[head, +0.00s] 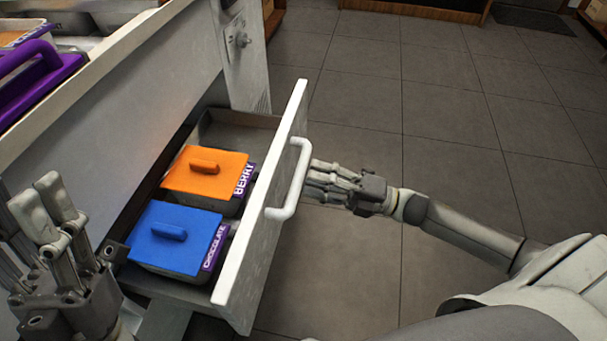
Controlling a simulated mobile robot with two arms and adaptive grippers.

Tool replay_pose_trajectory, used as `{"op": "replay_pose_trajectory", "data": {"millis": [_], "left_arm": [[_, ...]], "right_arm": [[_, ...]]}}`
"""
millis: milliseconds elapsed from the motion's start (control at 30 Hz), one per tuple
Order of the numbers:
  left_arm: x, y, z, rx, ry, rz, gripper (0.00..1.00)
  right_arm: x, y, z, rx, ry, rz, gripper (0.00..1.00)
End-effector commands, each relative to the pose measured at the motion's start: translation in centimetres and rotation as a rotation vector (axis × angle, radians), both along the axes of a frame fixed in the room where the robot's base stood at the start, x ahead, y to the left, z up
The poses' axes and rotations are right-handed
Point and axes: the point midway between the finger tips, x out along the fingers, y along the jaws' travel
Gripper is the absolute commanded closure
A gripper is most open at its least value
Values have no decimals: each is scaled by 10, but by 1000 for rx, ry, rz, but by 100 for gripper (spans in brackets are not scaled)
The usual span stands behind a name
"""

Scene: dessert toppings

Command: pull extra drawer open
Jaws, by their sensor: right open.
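The drawer (262,215) stands pulled out from the white counter, with its white front panel facing right. Its white bar handle (302,171) is on the outer face. Inside lie a container with an orange lid (207,172) labelled BERRY and one with a blue lid (176,238) labelled CHOCOLATE. My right gripper (319,180) is open, just right of the handle, with its fingertips pointing at it. A small gap seems to show; contact is hard to tell. My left gripper (82,222) is at the lower left, beside the drawer, with its fingers up and apart, holding nothing visible.
A purple-lidded container (36,78) sits on the counter top (110,58) at the upper left. The tiled floor (400,120) right of the drawer is clear. Wooden furniture (415,10) stands at the far back.

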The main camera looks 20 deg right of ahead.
Motion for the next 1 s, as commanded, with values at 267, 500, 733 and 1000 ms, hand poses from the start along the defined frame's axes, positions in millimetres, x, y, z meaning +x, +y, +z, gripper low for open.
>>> {"op": "replay_pose_trajectory", "data": {"millis": [267, 500, 733, 1000], "left_arm": [[0, 0, 0, 0, 0, 1, 60], [0, 0, 0, 0, 0, 1, 60], [0, 0, 0, 0, 0, 1, 60], [0, 0, 0, 1, 0, 1, 60]], "right_arm": [[-31, -43, -11, -2, 4, -2, 59], [-45, -61, -15, -1, 2, -1, 59], [-46, -63, -15, -1, 1, 0, 59], [-46, -63, -15, -1, 1, 0, 59]]}}
